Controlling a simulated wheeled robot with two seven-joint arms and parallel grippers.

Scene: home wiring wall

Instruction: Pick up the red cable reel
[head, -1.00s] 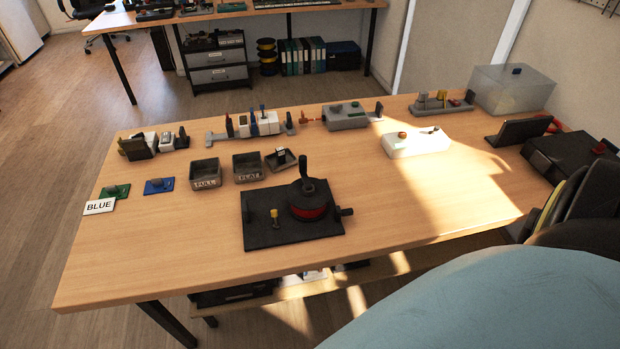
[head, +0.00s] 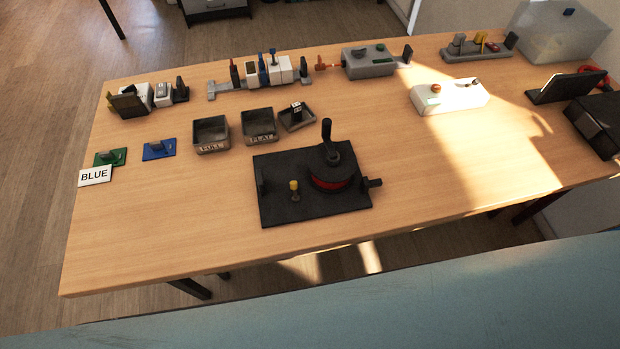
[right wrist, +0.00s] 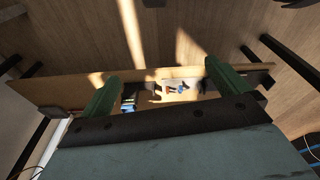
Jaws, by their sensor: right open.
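The red cable reel (head: 331,184) sits on a black base plate (head: 285,207) near the front middle of the wooden table. Only a red band of it shows under a dark round top with an upright crank handle (head: 327,133). A small yellow-topped post (head: 294,188) stands on the plate to its left. My right gripper (right wrist: 160,76) shows only in the right wrist view. Its two green fingers are wide apart with nothing held between them. The reel cannot be made out in that view. My left gripper is in neither view.
Two trays marked FULL (head: 211,135) and FLAT (head: 259,125) stand behind the plate. A BLUE card (head: 94,175) lies at the left. A white box (head: 450,96) is at the right. The table's front left (head: 160,235) is clear. The right wrist view shows a wooden board (right wrist: 60,91) and floor.

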